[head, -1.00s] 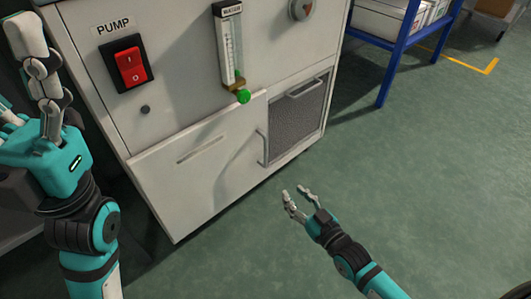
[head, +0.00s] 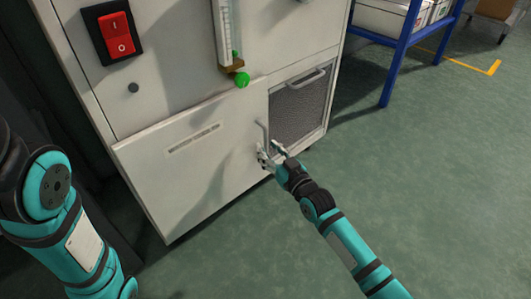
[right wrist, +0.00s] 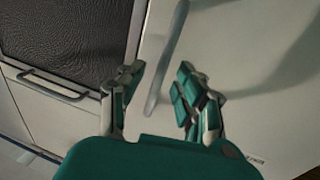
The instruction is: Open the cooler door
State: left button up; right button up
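The cooler door (head: 190,170) is the white lower panel on the front of the cabinet, and it looks shut. Its thin grey upright handle (head: 263,134) is at the door's right edge, beside the dark mesh grille. My right gripper (head: 268,149) is at the lower part of this handle. In the right wrist view the right gripper (right wrist: 160,78) is open, with the handle (right wrist: 168,55) running between its two fingers and no clear contact with either. The door (right wrist: 245,70) fills the right of that view. My left arm shows at the left, but its gripper is out of frame.
A mesh grille (head: 299,108) with its own handle sits right of the door. Above are a red switch (head: 117,34) and a gauge with a green knob (head: 242,80). A blue rack (head: 397,55) stands behind right. The green floor (head: 440,180) in front is clear.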

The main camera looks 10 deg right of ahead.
jog(key=shift+b+x, duration=0.3)
jog(key=shift+x, duration=0.8)
grip_shut()
